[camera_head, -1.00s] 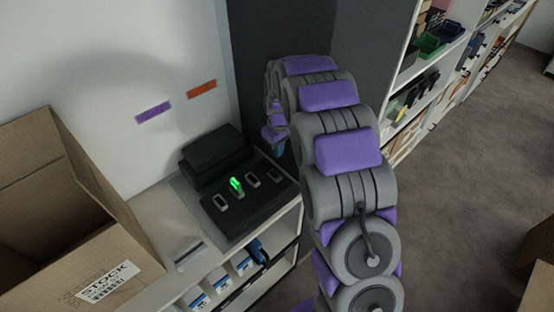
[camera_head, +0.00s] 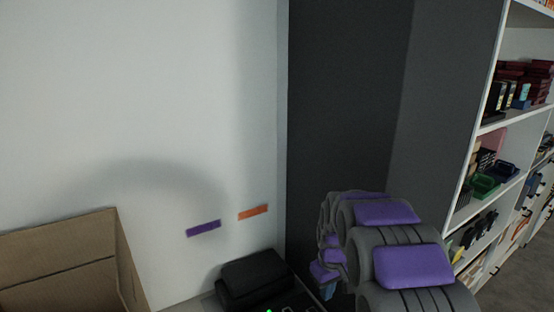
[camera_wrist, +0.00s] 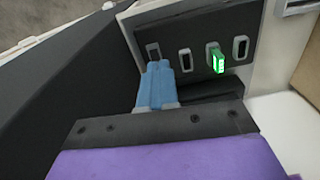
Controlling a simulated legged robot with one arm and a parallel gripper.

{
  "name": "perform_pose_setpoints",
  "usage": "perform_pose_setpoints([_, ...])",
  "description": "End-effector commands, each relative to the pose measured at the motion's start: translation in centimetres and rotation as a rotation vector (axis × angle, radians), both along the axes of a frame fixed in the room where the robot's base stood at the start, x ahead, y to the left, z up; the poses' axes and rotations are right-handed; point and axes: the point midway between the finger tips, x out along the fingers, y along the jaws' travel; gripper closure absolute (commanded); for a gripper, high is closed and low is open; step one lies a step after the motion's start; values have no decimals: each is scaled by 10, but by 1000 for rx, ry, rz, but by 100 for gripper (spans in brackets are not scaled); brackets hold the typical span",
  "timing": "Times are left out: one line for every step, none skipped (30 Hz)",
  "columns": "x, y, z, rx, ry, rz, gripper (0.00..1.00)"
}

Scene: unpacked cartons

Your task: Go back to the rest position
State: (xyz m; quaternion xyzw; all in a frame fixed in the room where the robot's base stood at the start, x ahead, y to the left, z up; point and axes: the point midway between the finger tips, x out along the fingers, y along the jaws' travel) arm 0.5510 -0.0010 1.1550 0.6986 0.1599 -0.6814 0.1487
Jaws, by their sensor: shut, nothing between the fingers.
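My gripper (camera_wrist: 158,68) shows in the wrist view as two blue fingers pressed together with nothing between them. Its fingertips point toward a dark panel (camera_wrist: 200,25) with a row of small pale-rimmed slots. One slot holds a glowing green piece (camera_wrist: 215,58), to the right of my fingers and apart from them. In the head view, my grey and purple arm curls at the lower right. The blue end of my gripper (camera_head: 328,290) shows low beside the black device, partly hidden by the arm.
A black device (camera_head: 255,278) sits by the white wall. An open cardboard carton (camera_head: 70,262) stands at lower left. Purple (camera_head: 203,229) and orange (camera_head: 253,212) labels are on the wall. A dark wall (camera_head: 345,90) rises behind my arm. Stocked shelves (camera_head: 500,130) stand at right.

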Motion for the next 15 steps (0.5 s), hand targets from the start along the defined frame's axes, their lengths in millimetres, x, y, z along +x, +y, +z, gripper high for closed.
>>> perform_pose_setpoints([-15, 0, 9, -1, 1, -20, 100])
perform_pose_setpoints([-25, 0, 13, -1, 7, -32, 100])
perform_pose_setpoints([-39, 0, 18, -2, 15, -50, 100])
perform_pose_setpoints([-48, 0, 22, -3, 22, -63, 100])
perform_pose_setpoints([-58, 0, 25, -4, 27, -76, 100])
perform_pose_setpoints([-71, 0, 30, -4, 33, -92, 100])
perform_pose_setpoints([-82, 0, 33, -5, 42, -105, 100])
perform_pose_setpoints([-93, 0, 35, -6, 48, -118, 100])
perform_pose_setpoints([-106, 0, 40, -7, 51, -135, 100])
perform_pose_setpoints([-116, 0, 42, -8, 57, -147, 100])
perform_pose_setpoints([-127, 0, 43, -9, 65, -160, 100])
perform_pose_setpoints([-141, 1, 46, -11, 70, -177, 100])
perform_pose_setpoints([-151, 1, 48, -12, 73, -189, 100])
perform_pose_setpoints([-162, 1, 49, -13, 79, -202, 100])
perform_pose_setpoints([-177, 1, 51, -15, 85, -217, 100])
